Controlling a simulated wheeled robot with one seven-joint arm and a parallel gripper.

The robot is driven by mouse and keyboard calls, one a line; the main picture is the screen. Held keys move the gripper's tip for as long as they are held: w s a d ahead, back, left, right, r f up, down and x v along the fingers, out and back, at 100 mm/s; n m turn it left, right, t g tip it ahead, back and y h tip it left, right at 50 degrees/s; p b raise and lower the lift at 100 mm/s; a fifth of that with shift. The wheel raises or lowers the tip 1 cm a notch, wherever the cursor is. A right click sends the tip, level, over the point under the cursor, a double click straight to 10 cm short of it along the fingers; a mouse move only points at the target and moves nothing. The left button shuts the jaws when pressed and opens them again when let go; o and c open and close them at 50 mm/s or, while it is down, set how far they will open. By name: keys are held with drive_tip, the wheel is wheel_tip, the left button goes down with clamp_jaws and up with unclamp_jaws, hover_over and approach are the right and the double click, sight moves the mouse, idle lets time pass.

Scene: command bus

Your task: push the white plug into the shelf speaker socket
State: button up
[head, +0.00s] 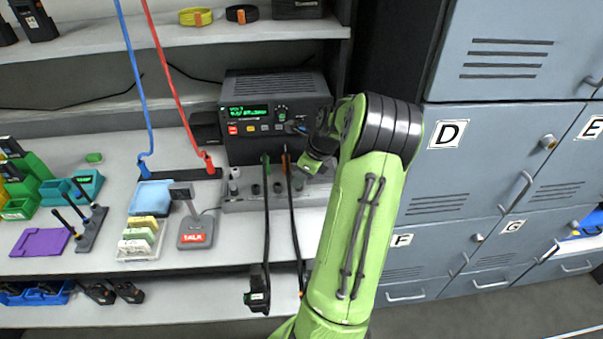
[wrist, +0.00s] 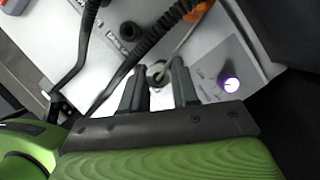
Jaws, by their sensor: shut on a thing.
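My gripper (wrist: 159,80) is shut on the white plug (wrist: 157,73), which shows between its two dark fingertips in the wrist view. A thin pale cable runs from it toward the upper right. The plug is low over the light socket panel (wrist: 108,62); I cannot tell whether it touches or has entered a socket. A dark round socket (wrist: 130,30) lies above it, and I cannot read its label. In the head view my gripper (head: 309,166) is at the right part of the grey panel (head: 240,205), below the radio. The plug is hidden there, and the speaker socket cannot be singled out.
Thick black cables (wrist: 150,38) cross the panel close to my fingers. A purple-lit knob (wrist: 230,79) is right of them. The radio (head: 275,105) stands behind the panel. Blue (head: 138,85) and red (head: 178,85) cables hang left. Lockers (head: 475,150) stand to the right.

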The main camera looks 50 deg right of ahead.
drive_tip(key=o, duration=0.9)
wheel_tip(320, 180, up, 8)
drive_tip(key=p, duration=0.9)
